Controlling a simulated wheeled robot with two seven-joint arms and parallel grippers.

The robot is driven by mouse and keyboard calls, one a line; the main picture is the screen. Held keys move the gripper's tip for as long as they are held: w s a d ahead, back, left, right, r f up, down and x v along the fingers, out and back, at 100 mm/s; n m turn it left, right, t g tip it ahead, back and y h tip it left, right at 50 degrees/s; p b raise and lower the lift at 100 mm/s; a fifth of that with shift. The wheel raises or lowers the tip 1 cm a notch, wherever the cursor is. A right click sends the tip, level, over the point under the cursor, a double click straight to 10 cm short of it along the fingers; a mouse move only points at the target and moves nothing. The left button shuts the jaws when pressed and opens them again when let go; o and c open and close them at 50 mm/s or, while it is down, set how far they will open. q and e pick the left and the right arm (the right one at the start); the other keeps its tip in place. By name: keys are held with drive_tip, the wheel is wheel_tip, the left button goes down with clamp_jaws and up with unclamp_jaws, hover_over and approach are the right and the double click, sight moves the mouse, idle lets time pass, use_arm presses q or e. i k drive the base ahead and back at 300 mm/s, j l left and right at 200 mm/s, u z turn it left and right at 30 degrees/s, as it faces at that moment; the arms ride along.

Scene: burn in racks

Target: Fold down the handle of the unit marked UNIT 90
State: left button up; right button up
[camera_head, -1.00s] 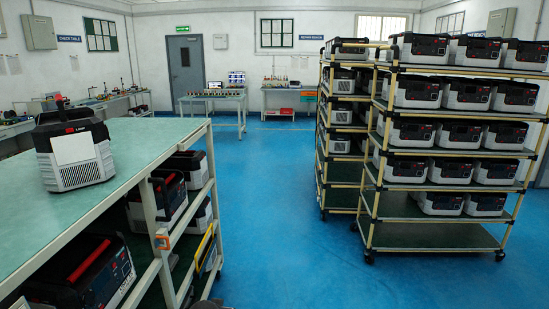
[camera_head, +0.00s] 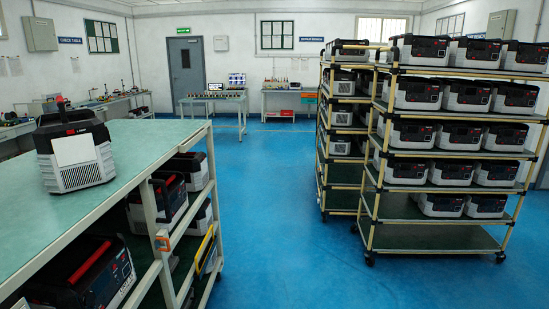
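A black and light-grey unit (camera_head: 84,175) stands upright on the green top of the bench at the left. It has a blank-looking white panel on its side, and a dark handle-like part (camera_head: 62,106) sticks up at its top. I cannot read a UNIT 90 mark on it or on any other unit. More units sit on the shelf under the bench top, one with a red and black handle (camera_head: 88,262) in front and another (camera_head: 170,195) behind it. Neither of my grippers is in view.
The green bench top (camera_head: 135,150) is otherwise bare. Wheeled racks (camera_head: 430,237) with several rows of similar units stand at the right. Blue floor (camera_head: 285,200) lies clear between bench and racks. Tables (camera_head: 213,97) and a grey door (camera_head: 186,65) are at the back.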

sight(60, 102)
drive_tip(key=j+u, duration=0.3)
drive_tip(key=i+j+u, duration=0.1)
drive_tip(key=j+u, duration=0.15)
drive_tip(key=j, duration=0.2)
drive_tip(key=i+j+u, duration=0.15)
drive_tip(key=j+u, duration=0.15)
drive_tip(key=k+j+z, duration=0.1)
drive_tip(key=j+z, duration=0.15)
drive_tip(key=j, duration=0.15)
